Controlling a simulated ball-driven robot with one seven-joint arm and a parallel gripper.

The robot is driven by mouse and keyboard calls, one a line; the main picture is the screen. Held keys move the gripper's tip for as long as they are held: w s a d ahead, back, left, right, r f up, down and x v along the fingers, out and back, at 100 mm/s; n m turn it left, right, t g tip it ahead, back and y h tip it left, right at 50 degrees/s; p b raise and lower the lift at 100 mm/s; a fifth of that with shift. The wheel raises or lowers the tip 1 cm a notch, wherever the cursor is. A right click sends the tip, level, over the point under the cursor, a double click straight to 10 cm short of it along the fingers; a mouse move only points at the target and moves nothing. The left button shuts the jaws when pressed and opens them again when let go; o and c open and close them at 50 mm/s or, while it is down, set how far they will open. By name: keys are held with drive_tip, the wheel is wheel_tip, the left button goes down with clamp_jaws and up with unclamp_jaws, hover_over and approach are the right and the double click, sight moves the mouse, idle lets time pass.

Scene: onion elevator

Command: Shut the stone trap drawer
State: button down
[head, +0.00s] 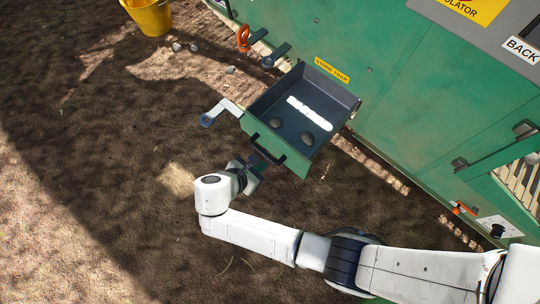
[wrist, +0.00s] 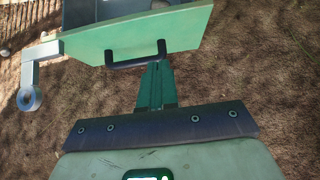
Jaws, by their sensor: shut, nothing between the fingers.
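The stone trap drawer (head: 282,132) stands pulled out of the green machine in the head view, under a yellow "STONE TRAP" label (head: 332,70). Stones (head: 307,139) lie on its dark floor, with a bright white strip beside them. Its green front panel (wrist: 190,30) carries a black handle (wrist: 137,56). My gripper (head: 259,157) is shut and empty, at the outer side of the front panel by the handle. In the wrist view the green fingers (wrist: 156,72) point at the handle from below; I cannot tell whether they touch it.
A grey crank lever (head: 222,112) juts out left of the drawer. An orange hook (head: 243,38) and a dark lever (head: 275,56) are on the machine's left. A yellow bucket (head: 150,18) and loose stones stand on the soil. The ground left of the drawer is mostly clear.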

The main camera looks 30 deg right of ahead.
sight(288, 147)
drive_tip(key=shift+d+r+b+x, duration=0.35)
drive_tip(key=shift+b+x, duration=0.5)
drive_tip(key=shift+x, duration=1.15)
drive_tip(key=shift+d+r+b+x, duration=0.3)
drive_tip(key=shift+b+x, duration=0.55)
drive_tip(key=shift+x, duration=1.2)
drive_tip(key=shift+d+r+b+x, duration=0.3)
drive_tip(key=shift+b+x, duration=0.55)
drive_tip(key=shift+x, duration=1.15)
drive_tip(key=shift+w+r, duration=0.1)
drive_tip(key=shift+w, duration=0.1)
drive_tip(key=shift+w+d, duration=0.1)
drive_tip(key=shift+d, duration=0.2)
drive_tip(key=w+d+b, duration=0.1)
drive_tip(key=w+d, duration=0.2)
drive_tip(key=d, duration=0.7)
drive_tip(key=w+d+b, duration=0.1)
drive_tip(key=w+d, duration=0.2)
drive_tip(key=d, duration=0.7)
drive_tip(key=w+d+b, duration=0.1)
drive_tip(key=w+d, duration=0.3)
drive_tip(key=d, duration=0.7)
drive_tip(key=shift+b, duration=0.4)
